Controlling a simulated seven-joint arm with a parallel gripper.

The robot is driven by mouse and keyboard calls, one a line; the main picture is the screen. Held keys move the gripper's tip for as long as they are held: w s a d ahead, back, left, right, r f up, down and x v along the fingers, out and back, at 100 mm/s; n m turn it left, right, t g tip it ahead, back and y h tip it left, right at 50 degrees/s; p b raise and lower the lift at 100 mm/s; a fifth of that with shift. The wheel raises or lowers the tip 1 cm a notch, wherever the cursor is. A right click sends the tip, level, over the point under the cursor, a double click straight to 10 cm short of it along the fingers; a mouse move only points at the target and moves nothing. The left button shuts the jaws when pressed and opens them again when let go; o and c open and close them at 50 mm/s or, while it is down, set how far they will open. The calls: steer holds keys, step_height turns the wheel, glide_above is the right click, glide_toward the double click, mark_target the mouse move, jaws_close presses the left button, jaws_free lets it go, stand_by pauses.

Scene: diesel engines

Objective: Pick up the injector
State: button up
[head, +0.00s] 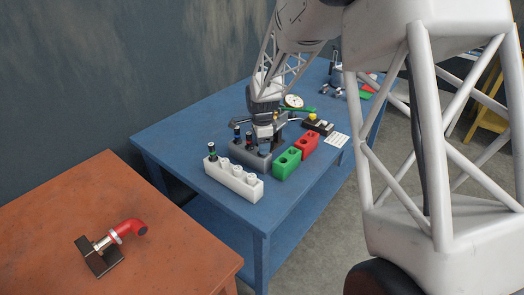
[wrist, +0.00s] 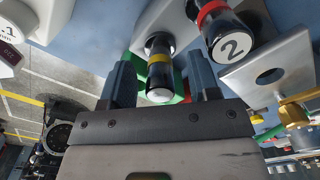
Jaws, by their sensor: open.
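In the wrist view, an injector (wrist: 159,70) with a dark body, a yellow band and a silver end shows between the two fingers of my gripper (wrist: 158,64). The fingers are open, one on each side of it, with gaps visible. A second dark injector (wrist: 226,34) with a red band and a "2" on its end is to the right. In the head view, my gripper (head: 265,128) is low over the grey rack (head: 246,156) on the blue table. It partly hides the injectors there, so contact cannot be told.
A green block (head: 287,162) and a red block (head: 306,145) are to the right. A grey plate hole (wrist: 270,75) is empty.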

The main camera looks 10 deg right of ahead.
steer(key=shift+f, duration=1.05)
steer(key=shift+c, duration=0.5)
jaws_close()
